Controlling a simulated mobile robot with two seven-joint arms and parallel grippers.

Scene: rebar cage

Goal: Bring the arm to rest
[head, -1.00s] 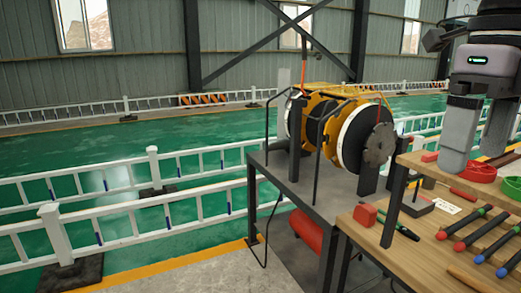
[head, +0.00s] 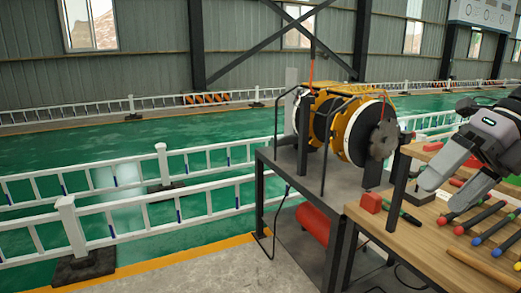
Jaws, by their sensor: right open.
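My right gripper (head: 442,190) is at the right side of the head view, tilted with its fingers pointing down and left. It is open and I see nothing between its fingers. It hangs over the wooden workbench (head: 425,240), near the tools; whether it touches any of them I cannot tell. My left gripper is not in view.
Markers with coloured ends (head: 473,220) lie on the bench. A red block (head: 371,202) sits at its left edge. A metal stand (head: 330,185) with yellow and black reels (head: 358,130) stands left of the bench. White railings (head: 110,210) cross the green floor.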

